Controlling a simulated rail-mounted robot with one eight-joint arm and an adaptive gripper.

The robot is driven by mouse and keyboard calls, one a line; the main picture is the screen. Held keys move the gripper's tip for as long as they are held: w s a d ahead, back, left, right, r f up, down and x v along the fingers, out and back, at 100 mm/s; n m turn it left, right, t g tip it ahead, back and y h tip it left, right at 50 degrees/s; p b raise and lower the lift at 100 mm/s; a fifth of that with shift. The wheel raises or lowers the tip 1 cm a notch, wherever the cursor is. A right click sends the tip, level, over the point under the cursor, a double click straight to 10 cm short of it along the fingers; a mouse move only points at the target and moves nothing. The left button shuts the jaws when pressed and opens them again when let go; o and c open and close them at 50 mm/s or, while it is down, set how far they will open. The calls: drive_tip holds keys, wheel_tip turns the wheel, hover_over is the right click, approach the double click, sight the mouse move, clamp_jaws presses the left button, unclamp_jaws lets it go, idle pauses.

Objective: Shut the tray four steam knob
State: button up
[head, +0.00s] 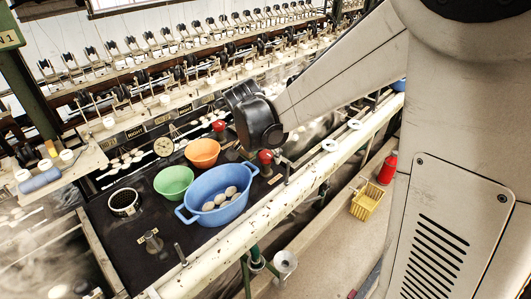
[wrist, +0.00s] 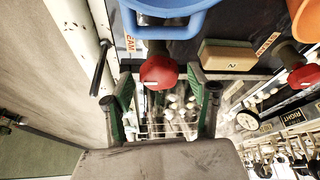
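A round red knob (wrist: 158,72) sits in the wrist view just below the blue basin, on a dark stem. A label beside it reads in part "EAM" (wrist: 130,43). My gripper (wrist: 160,88) is open, with one finger on each side of the red knob; I cannot tell whether either finger touches it. A second red knob (wrist: 304,76) is at the right edge of the wrist view. In the head view, one red knob (head: 265,156) is beside the blue basin and another (head: 219,125) is farther back. My fingers are mostly hidden there behind my arm. No tray number four is legible.
The blue basin (head: 205,181) holds pale cocoons. A green bowl (head: 173,178), an orange bowl (head: 202,149) and a dark round container (head: 124,201) stand nearby on the black bench. A block marked 2 (wrist: 228,55) lies between the knobs. A rail (head: 232,213) runs along the front.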

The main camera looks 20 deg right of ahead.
drive_tip(key=shift+r, duration=0.1)
drive_tip(key=v, duration=1.2)
drive_tip(key=s+d+n+t+y, duration=0.1)
drive_tip(key=s+n, duration=0.3)
drive_tip(key=s, duration=0.6)
drive_tip(key=s+d+n+t+y, duration=0.2)
drive_tip(key=s+n, duration=0.3)
drive_tip(key=s, duration=0.5)
drive_tip(key=shift+s+d+f+n+t, duration=0.15)
drive_tip(key=shift+d+f+n+t, duration=0.2)
drive_tip(key=shift+t, duration=0.25)
